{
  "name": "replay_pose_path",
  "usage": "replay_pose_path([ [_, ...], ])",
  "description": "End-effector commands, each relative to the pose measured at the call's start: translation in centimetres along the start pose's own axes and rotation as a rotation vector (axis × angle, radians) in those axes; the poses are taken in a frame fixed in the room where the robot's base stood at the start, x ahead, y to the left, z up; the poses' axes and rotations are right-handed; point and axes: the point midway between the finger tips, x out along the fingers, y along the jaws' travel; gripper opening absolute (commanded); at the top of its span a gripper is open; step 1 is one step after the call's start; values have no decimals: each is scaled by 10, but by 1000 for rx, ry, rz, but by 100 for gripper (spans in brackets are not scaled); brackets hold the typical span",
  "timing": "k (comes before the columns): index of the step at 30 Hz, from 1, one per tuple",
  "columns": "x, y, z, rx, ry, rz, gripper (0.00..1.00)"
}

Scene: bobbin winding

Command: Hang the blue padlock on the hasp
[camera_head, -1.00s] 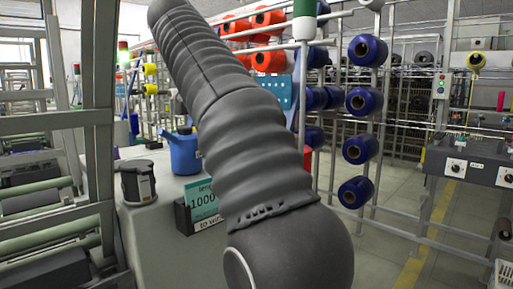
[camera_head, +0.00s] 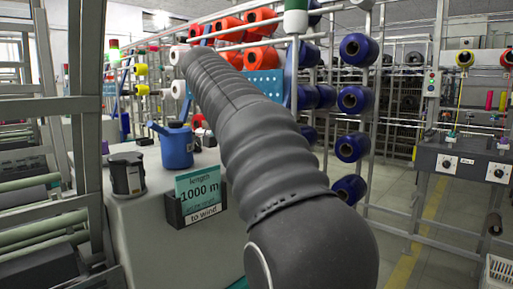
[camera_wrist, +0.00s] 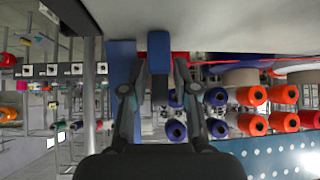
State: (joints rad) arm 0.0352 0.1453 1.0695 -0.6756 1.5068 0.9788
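My gripper (camera_wrist: 160,72) shows in the wrist view, with its two dark fingers on either side of a blue block. The block looks like the body of the blue padlock (camera_wrist: 158,60), and the fingertips appear to touch its sides. Its shackle cannot be made out. In the head view my dark, ribbed arm crosses the middle, and neither the gripper nor the padlock can be seen there. I cannot pick out the hasp in either view.
A grey cabinet (camera_head: 150,235) stands left of my arm, carrying a blue can (camera_head: 177,147), a dark pot (camera_head: 127,175) and a teal length sign (camera_head: 199,194). Blue spools (camera_head: 354,99) hang on a rack behind.

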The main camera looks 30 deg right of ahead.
Motion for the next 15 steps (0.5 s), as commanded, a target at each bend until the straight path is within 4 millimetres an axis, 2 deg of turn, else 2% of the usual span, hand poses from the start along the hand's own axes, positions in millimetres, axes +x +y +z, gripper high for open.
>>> replay_pose_path([
  [4, 14, 0, 0, 0, 0, 1, 29],
  [12, 16, 0, 0, -1, 1, -1, 29],
  [15, 16, 0, 0, -1, 1, 0, 4],
])
